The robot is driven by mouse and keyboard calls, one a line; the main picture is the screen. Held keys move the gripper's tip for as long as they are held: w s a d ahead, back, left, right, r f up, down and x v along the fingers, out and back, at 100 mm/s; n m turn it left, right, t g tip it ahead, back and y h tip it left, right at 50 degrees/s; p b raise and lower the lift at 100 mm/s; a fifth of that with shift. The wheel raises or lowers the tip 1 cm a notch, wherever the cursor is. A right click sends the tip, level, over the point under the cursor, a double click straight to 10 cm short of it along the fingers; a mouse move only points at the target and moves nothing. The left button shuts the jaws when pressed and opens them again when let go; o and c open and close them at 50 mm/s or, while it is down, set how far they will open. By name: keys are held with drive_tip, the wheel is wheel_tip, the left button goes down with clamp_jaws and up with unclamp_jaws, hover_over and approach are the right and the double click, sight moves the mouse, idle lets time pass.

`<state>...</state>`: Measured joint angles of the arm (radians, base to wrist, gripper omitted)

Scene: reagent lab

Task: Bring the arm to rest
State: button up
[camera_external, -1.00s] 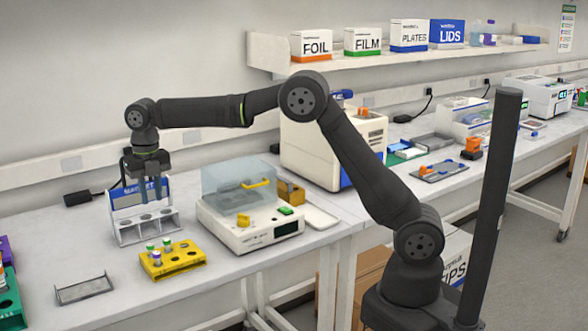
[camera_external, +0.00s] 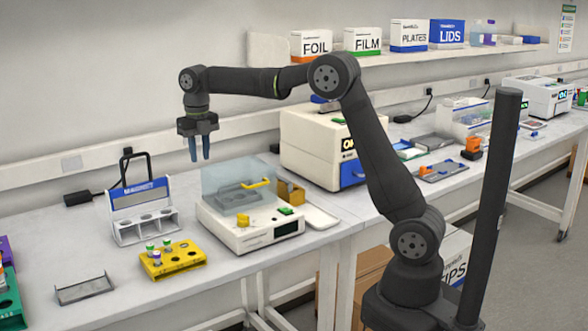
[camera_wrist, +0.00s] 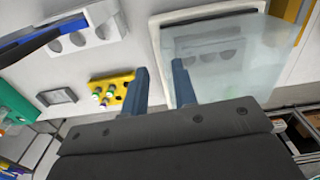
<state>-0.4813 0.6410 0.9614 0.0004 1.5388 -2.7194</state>
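My gripper (camera_external: 200,148) hangs in the air in the external view, fingers pointing down, above the bench between the white rack and the clear-lidded instrument. Its two blue fingertips are apart with nothing between them; they also show apart and empty in the wrist view (camera_wrist: 158,88). My arm is raised and bent at the elbow.
Below stand a white rack (camera_external: 144,238) with a blue label panel, a white instrument (camera_external: 262,233) with a clear lid, and a yellow rack (camera_external: 180,262) holding a few tubes. A boxy machine (camera_external: 305,145) stands to the right. A shelf (camera_external: 370,61) runs behind.

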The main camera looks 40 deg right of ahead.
drive_tip(key=w+d+r+m, duration=0.1)
drive_tip(key=d+r+m, duration=0.3)
drive_tip(key=d+m, duration=0.2)
drive_tip(key=w+d+r+m, duration=0.1)
drive_tip(key=d+r+m, duration=0.4)
drive_tip(key=d, duration=0.5)
drive_tip(key=shift+w+r+m, duration=0.25)
drive_tip(key=shift+m, duration=0.25)
